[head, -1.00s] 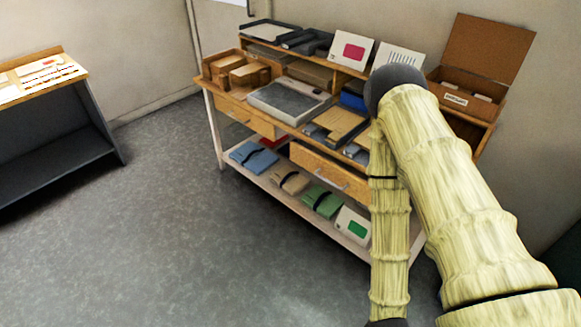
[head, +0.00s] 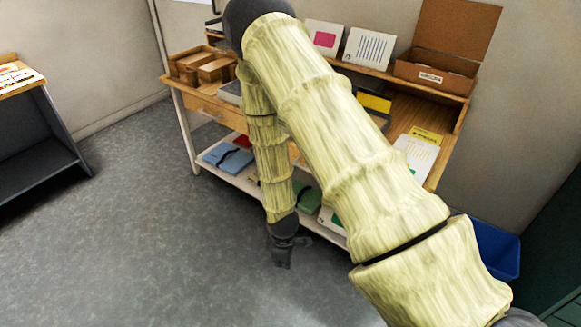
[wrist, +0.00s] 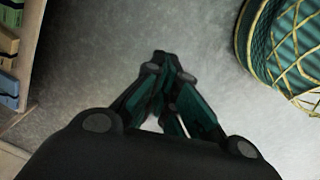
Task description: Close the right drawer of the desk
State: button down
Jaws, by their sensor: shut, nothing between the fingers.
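The wooden desk (head: 452,128) stands against the back wall, with a pale lower shelf. My arm crosses in front of its middle in the head view. The left drawer (head: 212,108) shows its front left of my arm. The right drawer is mostly hidden behind my arm; only a sliver of wood (head: 294,152) shows there, so I cannot tell how far it is open. My gripper (head: 283,262) hangs pointing down in front of the lower shelf, below drawer height and apart from the desk. In the wrist view its fingers (wrist: 160,62) are together and empty above the grey floor.
Folders lie on the lower shelf, a blue one (head: 228,158) among them. A cardboard box (head: 432,76) and propped cards stand on top. A blue bin (head: 497,246) stands right of the desk. Another table (head: 40,125) is at far left.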

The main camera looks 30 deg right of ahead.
jog(key=w+d+r+n+h+b, duration=0.1)
jog(key=w+d+r+n+b, duration=0.3)
jog(key=w, duration=0.6)
jog(key=w+d+r+n+h+b, duration=0.1)
jog(key=w+d+r+n+b, duration=0.25)
jog(key=w, duration=0.55)
jog(key=w+d+r+n+t+h+b, duration=0.1)
jog(key=w+d+r+n+b, duration=0.2)
jog(key=r, duration=0.4)
jog(key=w+d+r+n+h+b, duration=0.1)
jog(key=w+d+r+n+b, duration=0.15)
jog(key=w+d+r, duration=0.4)
jog(key=d+r+x, duration=0.1)
jog(key=d+x, duration=0.1)
jog(key=x, duration=0.7)
jog(key=shift+w+d+f+b, duration=0.25)
jog(key=shift+f+b, duration=0.1)
jog(key=shift+b, duration=0.1)
